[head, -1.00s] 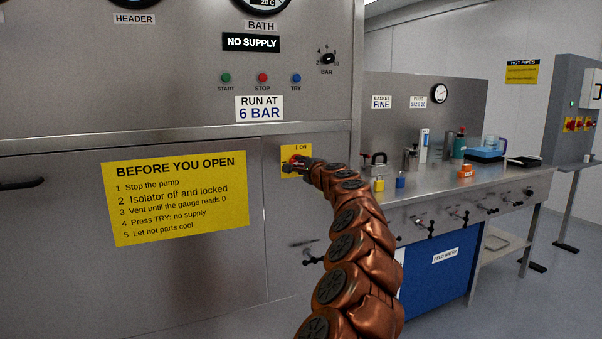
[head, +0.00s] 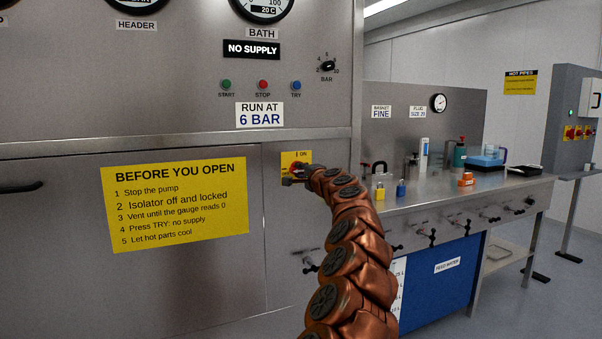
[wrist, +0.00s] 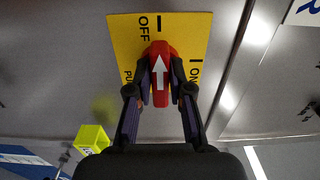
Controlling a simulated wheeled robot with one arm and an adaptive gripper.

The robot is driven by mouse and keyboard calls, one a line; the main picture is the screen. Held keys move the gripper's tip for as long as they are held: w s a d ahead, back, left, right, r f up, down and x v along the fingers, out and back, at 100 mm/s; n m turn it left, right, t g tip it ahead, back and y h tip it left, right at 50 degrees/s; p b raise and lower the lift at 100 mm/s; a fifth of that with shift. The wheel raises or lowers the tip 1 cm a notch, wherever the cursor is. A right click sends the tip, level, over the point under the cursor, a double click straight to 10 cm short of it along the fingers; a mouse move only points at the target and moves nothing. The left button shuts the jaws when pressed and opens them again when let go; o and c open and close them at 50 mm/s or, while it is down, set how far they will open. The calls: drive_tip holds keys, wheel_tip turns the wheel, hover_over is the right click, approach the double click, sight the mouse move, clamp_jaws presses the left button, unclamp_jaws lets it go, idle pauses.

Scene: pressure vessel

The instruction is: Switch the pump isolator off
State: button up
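The pump isolator is a yellow plate (wrist: 190,30) with a red rotary handle (wrist: 160,52) on the steel cabinet front. In the wrist view the white arrow on the handle points up at the mark beside OFF; the ON mark lies to the right. The red handle also shows in the head view (head: 297,168), partly hidden by my gripper (head: 290,180). In the wrist view my gripper (wrist: 160,88) has its two fingers against either side of the handle.
Yellow (head: 379,193) and blue (head: 401,188) padlocks stand on the bench (head: 440,195) to the right. A yellow instruction sign (head: 180,205) is left of the isolator. The display above reads NO SUPPLY (head: 251,49). Black-handled valves (head: 311,264) project below.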

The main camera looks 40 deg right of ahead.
drive_tip(key=o, duration=0.4)
drive_tip(key=shift+s, duration=0.1)
drive_tip(key=shift+v, duration=2.3)
approach(301, 171)
drive_tip(key=shift+v, duration=1.15)
